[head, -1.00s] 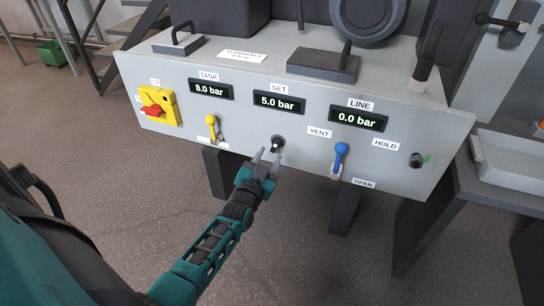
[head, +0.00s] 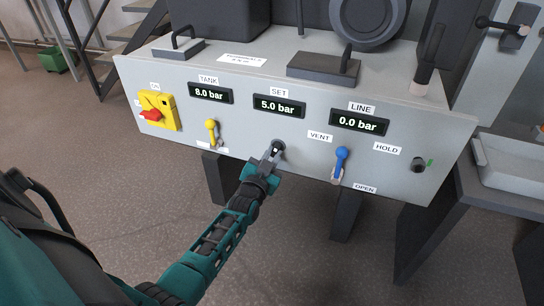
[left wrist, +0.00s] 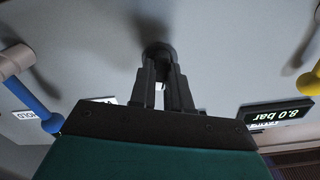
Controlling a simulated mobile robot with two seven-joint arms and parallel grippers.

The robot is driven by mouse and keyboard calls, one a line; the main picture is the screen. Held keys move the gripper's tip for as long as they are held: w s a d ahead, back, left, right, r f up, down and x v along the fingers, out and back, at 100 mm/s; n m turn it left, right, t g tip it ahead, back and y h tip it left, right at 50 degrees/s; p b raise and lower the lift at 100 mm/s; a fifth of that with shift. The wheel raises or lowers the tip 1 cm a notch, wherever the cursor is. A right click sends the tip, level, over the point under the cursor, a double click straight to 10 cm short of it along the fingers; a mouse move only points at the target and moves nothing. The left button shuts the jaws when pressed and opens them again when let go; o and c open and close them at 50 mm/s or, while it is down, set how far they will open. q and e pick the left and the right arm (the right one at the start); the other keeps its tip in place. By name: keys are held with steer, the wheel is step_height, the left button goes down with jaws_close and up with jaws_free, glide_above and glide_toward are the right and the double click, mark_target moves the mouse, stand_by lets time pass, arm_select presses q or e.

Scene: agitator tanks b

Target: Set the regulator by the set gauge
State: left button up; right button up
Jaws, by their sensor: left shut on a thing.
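The regulator knob (head: 278,147) is a small dark knob on the sloped grey panel, below the set gauge (head: 279,106), which reads 5.0 bar. My left gripper (head: 272,155) is shut on the knob; its fingers partly hide it in the head view. In the left wrist view the two dark fingers (left wrist: 164,85) meet at the knob (left wrist: 158,52) against the panel. The tank gauge (head: 210,93) reads 8.0 bar and the line gauge (head: 359,121) reads 0.0 bar. My right gripper is not in view.
A yellow lever (head: 212,130) stands left of the knob and a blue vent lever (head: 341,158) right of it. A yellow switch with a red handle (head: 155,111) sits at the panel's left. A black knob (head: 417,164) is at the right by HOLD.

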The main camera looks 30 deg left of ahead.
arm_select(q)
jaws_close()
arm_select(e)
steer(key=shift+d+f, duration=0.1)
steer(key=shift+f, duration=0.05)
arm_select(q)
steer(key=shift+r+n+p, duration=0.1)
steer(key=shift+n+p, duration=0.25)
steer(key=shift+n, duration=1.55)
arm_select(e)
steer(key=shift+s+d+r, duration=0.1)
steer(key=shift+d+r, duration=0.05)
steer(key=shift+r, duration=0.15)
arm_select(q)
steer(key=o, duration=0.7)
jaws_free()
steer(key=shift+o, duration=0.2)
steer(key=shift+p, duration=0.3)
